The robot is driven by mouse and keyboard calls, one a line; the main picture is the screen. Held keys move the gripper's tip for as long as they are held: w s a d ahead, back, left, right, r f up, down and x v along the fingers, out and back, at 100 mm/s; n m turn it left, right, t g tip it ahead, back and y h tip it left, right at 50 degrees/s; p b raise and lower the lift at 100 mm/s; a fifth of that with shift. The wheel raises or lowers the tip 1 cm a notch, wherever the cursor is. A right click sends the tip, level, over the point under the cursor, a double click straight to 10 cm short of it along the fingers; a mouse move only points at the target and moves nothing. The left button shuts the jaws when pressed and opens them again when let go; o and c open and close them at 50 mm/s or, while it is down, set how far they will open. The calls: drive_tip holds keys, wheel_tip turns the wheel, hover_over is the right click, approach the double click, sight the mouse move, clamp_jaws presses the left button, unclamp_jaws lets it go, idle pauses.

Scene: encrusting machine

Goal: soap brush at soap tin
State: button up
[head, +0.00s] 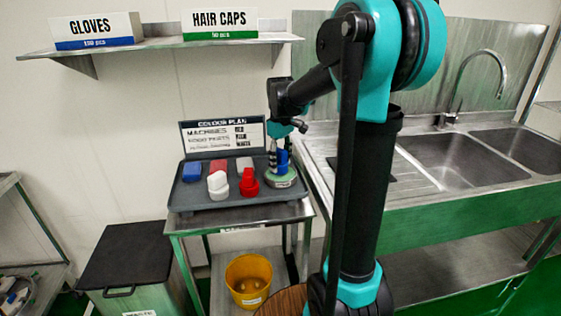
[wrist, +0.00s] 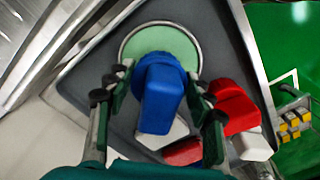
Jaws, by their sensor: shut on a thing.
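My gripper (head: 278,154) is shut on the blue brush (head: 284,160), which is upright over the round soap tin (head: 281,181). In the wrist view the blue brush (wrist: 160,93) sits between the two fingers of my gripper (wrist: 158,88). The soap tin (wrist: 150,38) shows there as a pale green disc with a light rim, and the brush's round head covers its near part. I cannot tell whether the brush touches the soap. The tin stands at the right end of the dark tray (head: 205,203).
A red brush (head: 249,184) and a white brush (head: 218,186) stand left of the tin. Blue (head: 192,171), red (head: 219,167) and white (head: 244,163) blocks lie behind them. A colour plan sign (head: 222,135) stands at the back. The sink unit (head: 440,195) is close on the right.

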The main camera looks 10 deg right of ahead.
sight(281, 150)
drive_tip(key=shift+f, duration=0.55)
idle(1.5)
drive_tip(key=shift+r, duration=3.55)
